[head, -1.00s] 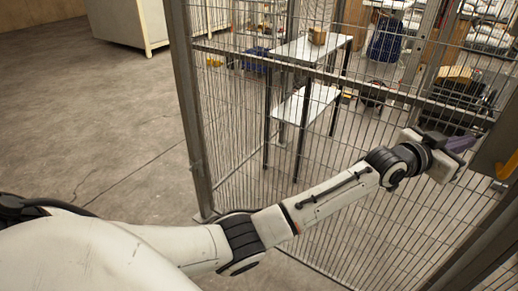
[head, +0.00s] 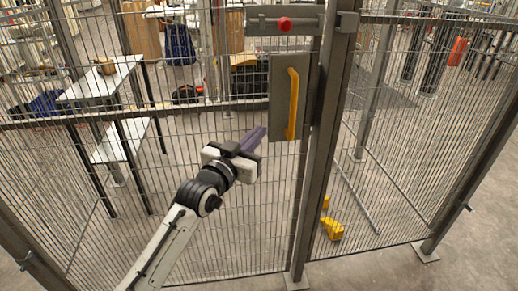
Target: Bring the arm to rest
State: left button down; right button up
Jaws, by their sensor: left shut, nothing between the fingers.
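My left arm comes in from the bottom left of the head view, stretched out in front of a wire mesh fence. My left gripper (head: 256,137) is at its end, with dark purple fingers pointing up and to the right. The fingers are shut with nothing between them. They lie just left of and below a grey gate plate (head: 283,125) with a yellow handle (head: 292,103). I cannot tell whether they touch the plate. My right gripper does not show.
A grey latch box with a red knob (head: 284,24) sits above the handle, beside a dark fence post (head: 318,180). Behind the mesh stand a white-topped table (head: 100,80) and yellow blocks (head: 333,228). Open floor (head: 480,205) lies at the right.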

pick_arm(q)
jog(key=s+d+f, duration=0.1)
jog(key=s, duration=0.7)
jog(key=s+a+f+n+g+y, duration=0.1)
jog(key=s+a+f, duration=0.2)
jog(key=s+f, duration=0.35)
jog(key=s+a+f+n+g+y, duration=0.1)
jog(key=s+a+f+y, duration=0.2)
jog(key=f, duration=0.6)
jog(key=s+a+f+n+g, duration=0.15)
jog(key=s+a+f, duration=0.25)
jog(key=f, duration=0.4)
jog(key=s+a+f+g, duration=0.1)
jog(key=s+a+f, duration=0.1)
jog(key=s+f, duration=0.2)
jog(key=s+a+f+g+y, duration=0.1)
jog(key=s+a+f, duration=0.2)
jog(key=s, duration=0.5)
jog(key=s+a+f+g+y, duration=0.1)
jog(key=s+a+f, duration=0.2)
jog(key=s+f, duration=0.2)
jog(key=shift+s+a+g, duration=0.25)
jog(key=shift+s+g, duration=0.1)
jog(key=shift+s, duration=0.15)
